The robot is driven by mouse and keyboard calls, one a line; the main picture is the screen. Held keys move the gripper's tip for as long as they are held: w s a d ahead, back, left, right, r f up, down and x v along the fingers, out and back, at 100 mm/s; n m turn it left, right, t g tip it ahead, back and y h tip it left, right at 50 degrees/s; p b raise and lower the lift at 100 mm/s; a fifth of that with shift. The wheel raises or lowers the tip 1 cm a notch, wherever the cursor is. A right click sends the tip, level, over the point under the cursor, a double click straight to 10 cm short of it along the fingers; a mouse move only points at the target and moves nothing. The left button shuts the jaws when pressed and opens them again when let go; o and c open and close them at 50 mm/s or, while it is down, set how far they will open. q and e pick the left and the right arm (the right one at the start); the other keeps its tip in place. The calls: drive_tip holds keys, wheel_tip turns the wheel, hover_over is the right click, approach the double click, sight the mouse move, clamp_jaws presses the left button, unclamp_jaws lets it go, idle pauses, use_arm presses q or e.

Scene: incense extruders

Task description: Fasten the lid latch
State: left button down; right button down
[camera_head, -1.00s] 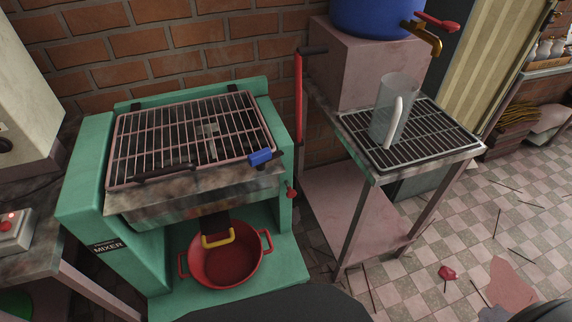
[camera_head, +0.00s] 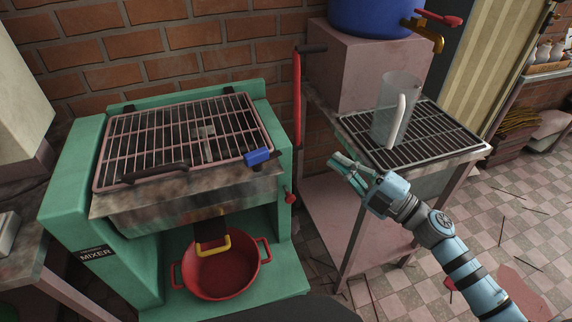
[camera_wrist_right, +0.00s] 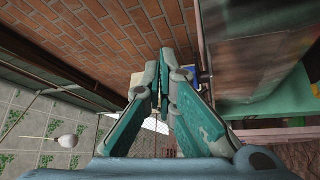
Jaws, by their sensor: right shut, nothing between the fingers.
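The mixer's lid is a pink wire grille (camera_head: 165,140) lying over the trough of the green mixer (camera_head: 75,205). The blue latch (camera_head: 257,156) sits at the lid's front right corner, beside the dark handle; I cannot tell its exact engagement. My right gripper (camera_head: 340,168) is shut and empty, to the right of the latch and apart from it, in front of the pink stand. In the right wrist view my fingertips (camera_wrist_right: 169,62) are together, and a small blue part shows just behind them, partly hidden. My left gripper is out of view.
A red lever (camera_head: 298,100) stands upright between the mixer and the pink stand (camera_head: 365,70). A clear jug (camera_head: 397,110) stands on the stand's rack. A red pot (camera_head: 222,275) sits below the mixer's yellow-handled outlet. Bricks close off the back.

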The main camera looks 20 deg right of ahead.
drive_tip(key=s+a+f+n+g+y, duration=0.1)
drive_tip(key=s+n+g+y, duration=0.3)
drive_tip(key=n+g, duration=0.45)
approach(263, 162)
drive_tip(key=s+a, duration=0.2)
drive_tip(key=a, duration=0.2)
drive_tip(key=w, duration=0.1)
drive_tip(key=w+b, duration=0.1)
drive_tip(key=w, duration=0.2)
drive_tip(key=shift+w+a+r, duration=0.1)
drive_tip(key=shift+a+r, duration=0.05)
drive_tip(key=shift+a, duration=0.1)
drive_tip(key=shift+b, duration=0.3)
